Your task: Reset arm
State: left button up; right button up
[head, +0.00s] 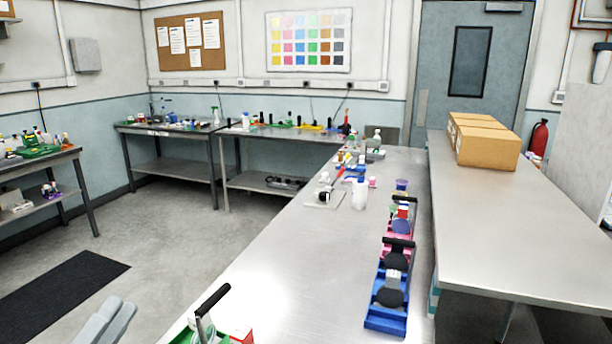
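My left gripper (117,308) shows at the bottom left edge as two pale grey fingers pointing up, close together. They hang over the floor, left of the long steel bench. Nothing is seen between them, but whether they are open or shut is not clear. A green and red module with a black handle (212,298) stands at the near left end of the bench, to the right of this gripper and apart from it. The rest of the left arm is out of frame. My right gripper is not in view.
The long steel bench (300,250) has a clear near middle. A blue module with black parts (387,318) stands at its right edge, with pink and blue modules behind. Small bottles are farther back. A side table (500,230) bears cardboard boxes (487,148). A dark mat (60,295) lies on the floor.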

pick_arm(q)
jog(key=a+f+n+t+y, duration=0.3)
jog(key=a+n+y, duration=0.4)
jog(key=n+y, duration=0.55)
jog(key=s+a+f+n+g+y, duration=0.2)
jog(key=a+f+n+g+y, duration=0.15)
jog(key=f+n+g, duration=0.45)
jog(key=s+a+f+n+g+y, duration=0.25)
jog(key=a+f+n, duration=0.2)
jog(key=f, duration=0.45)
jog(key=s+d+f+n+g+h, duration=0.2)
jog(key=s+d+f+g+h, duration=0.1)
jog(key=s+d+f+g, duration=0.4)
jog(key=s+d+f+n+g+h, duration=0.25)
jog(key=s+f, duration=0.25)
jog(key=f, duration=0.5)
notch_tip(320, 180, down, 24)
jog(key=a+g, duration=0.2)
jog(key=s+d+f+g, duration=0.1)
jog(key=s+f, duration=1.4)
jog(key=shift+s+d+m, duration=0.25)
jog(key=shift+s+m, duration=0.05)
jog(key=shift+m, duration=0.05)
